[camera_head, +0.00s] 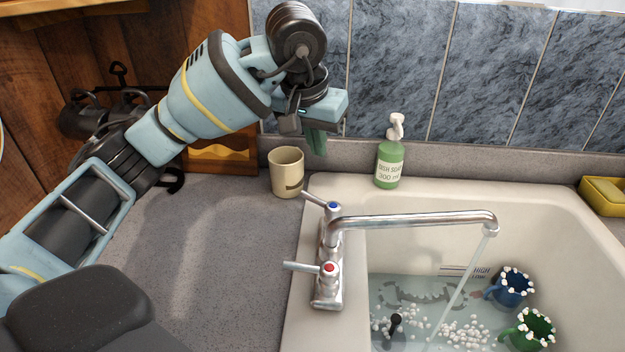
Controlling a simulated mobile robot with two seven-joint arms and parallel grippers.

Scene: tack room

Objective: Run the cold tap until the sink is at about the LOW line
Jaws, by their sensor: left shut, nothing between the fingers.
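The chrome tap (415,220) stands on the left rim of the white sink (540,215). Its blue-marked cold lever (320,202) is at the back and its red-marked hot lever (302,266) at the front; both point left. A stream of water (462,285) falls from the spout. Water (385,290) covers the sink's bottom. My right gripper is not seen.
A cream mug (286,172) stands on the counter below my left gripper. A green soap bottle (389,160) stands behind the sink. A blue mug (510,288), a green mug (532,330), foam and a black-knobbed plug (396,322) are in the sink.

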